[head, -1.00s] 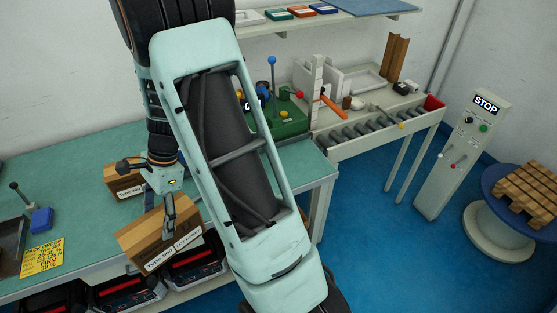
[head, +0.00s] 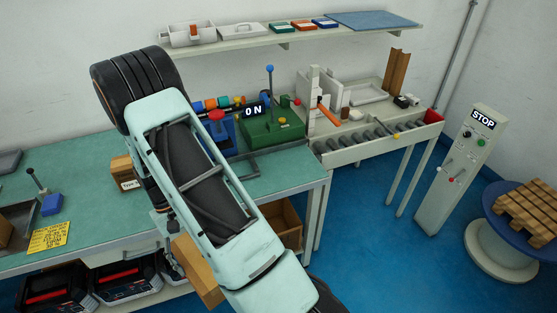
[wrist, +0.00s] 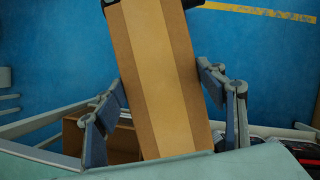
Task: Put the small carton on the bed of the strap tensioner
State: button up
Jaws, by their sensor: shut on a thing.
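A brown carton (wrist: 162,80) with a lighter tape band fills the middle of the wrist view. My gripper (wrist: 165,98) has a finger on each side of it and is shut on it. In the head view the held carton (head: 198,272) shows below my arm, in front of the bench edge, partly hidden. Another brown carton (head: 122,172) with a white label stands on the bench, left of my arm. A green machine (head: 272,128) with a blue-knobbed lever stands at the bench's right end; I cannot tell whether it is the strap tensioner.
A blue device (head: 222,135) with a red knob stands beside the green machine. A roller conveyor (head: 365,137) extends right. An open brown box (head: 290,222) and black cases (head: 60,290) sit below the bench. A STOP post (head: 462,170) stands right.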

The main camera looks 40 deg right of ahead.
aim_at(281, 158)
jog(key=l+u, duration=0.25)
jog(key=u, duration=0.2)
jog(key=k+l+u, duration=0.15)
jog(key=u, duration=0.3)
jog(key=k+l+u, duration=0.1)
jog(key=l+u, duration=0.15)
jog(key=u, duration=0.25)
jog(key=k+l+u, duration=0.15)
jog(key=u, duration=0.3)
jog(key=k+u, duration=0.15)
jog(key=u, duration=0.3)
jog(key=k+l+u, duration=0.2)
jog(key=k+u, duration=0.3)
jog(key=k+z, duration=0.25)
jog(key=k+l+z, duration=0.25)
jog(key=k+z, duration=0.2)
jog(key=z, duration=0.25)
jog(key=k+l+z, duration=0.15)
jog(key=z, duration=0.35)
jog(key=k+l+z, duration=0.2)
jog(key=z, duration=0.25)
jog(key=k+l+z, duration=0.1)
jog(key=l+z, duration=0.15)
jog(key=z, duration=0.2)
